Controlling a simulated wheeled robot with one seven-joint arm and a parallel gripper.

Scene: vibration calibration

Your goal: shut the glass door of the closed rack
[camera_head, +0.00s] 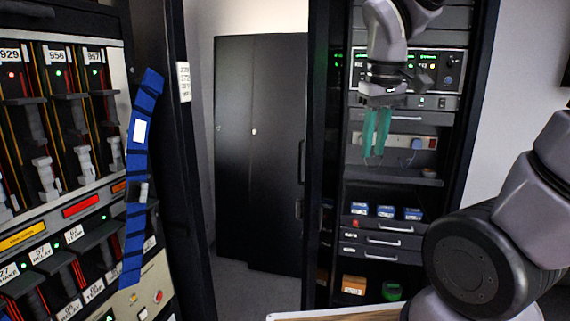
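The rack on the right (473,95) is a tall black frame with its front facing me. It holds instruments, a shelf and drawers. A dark upright panel (322,120) stands along its left side, with dark handles near its left edge. I cannot tell whether this panel is the glass door seen nearly edge-on or the rack's side. No clear pane shows across the rack's front. My gripper (373,157) hangs pointing down in front of the rack's upper part. Its two teal fingers stand slightly apart, with nothing seen between them. It appears clear of the panel.
A rack with labelled modules (62,215) and a blue segmented strip (137,165) fills the left. A dark two-door cabinet (255,170) stands at the back. Grey floor (255,290) is free between the racks. A pale board edge (330,314) shows at the bottom.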

